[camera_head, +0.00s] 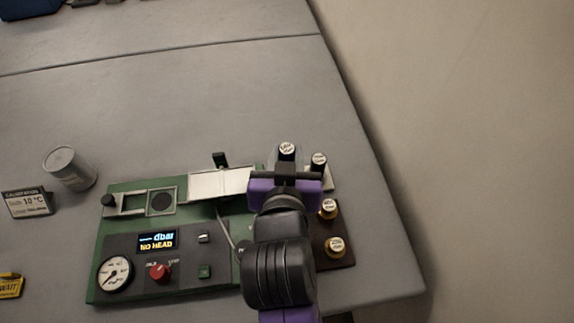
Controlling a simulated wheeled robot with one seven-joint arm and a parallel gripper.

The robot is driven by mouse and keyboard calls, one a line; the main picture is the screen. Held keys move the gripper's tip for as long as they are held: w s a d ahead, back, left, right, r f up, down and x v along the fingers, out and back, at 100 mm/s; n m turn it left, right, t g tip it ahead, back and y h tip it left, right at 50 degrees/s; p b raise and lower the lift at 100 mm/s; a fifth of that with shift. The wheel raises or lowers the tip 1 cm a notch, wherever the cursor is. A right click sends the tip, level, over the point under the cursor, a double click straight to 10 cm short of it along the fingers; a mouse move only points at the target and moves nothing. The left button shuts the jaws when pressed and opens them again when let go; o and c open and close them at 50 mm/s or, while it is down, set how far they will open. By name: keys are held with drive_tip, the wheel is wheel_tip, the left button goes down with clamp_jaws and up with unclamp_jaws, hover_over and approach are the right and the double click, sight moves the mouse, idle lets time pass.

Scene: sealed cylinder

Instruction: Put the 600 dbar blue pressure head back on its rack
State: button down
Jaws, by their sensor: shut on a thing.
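The label is too small to read, and the head's colour is hard to tell. The rack (345,262) is a dark brown board at the right, partly hidden by my arm.
The green instrument (110,235) has a display (157,240) reading "dbar NO HEAD", a gauge (114,273) and a red knob (159,271).

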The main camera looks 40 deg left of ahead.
drive_tip(key=shift+f, duration=2.1)
drive_tip(key=shift+f, duration=0.1)
drive_tip(key=c, duration=1.1)
unclamp_jaws()
drive_tip(key=shift+s, duration=0.1)
drive_tip(key=v, duration=1.2)
drive_tip(key=shift+b, duration=0.35)
drive_tip(key=shift+r, duration=0.25)
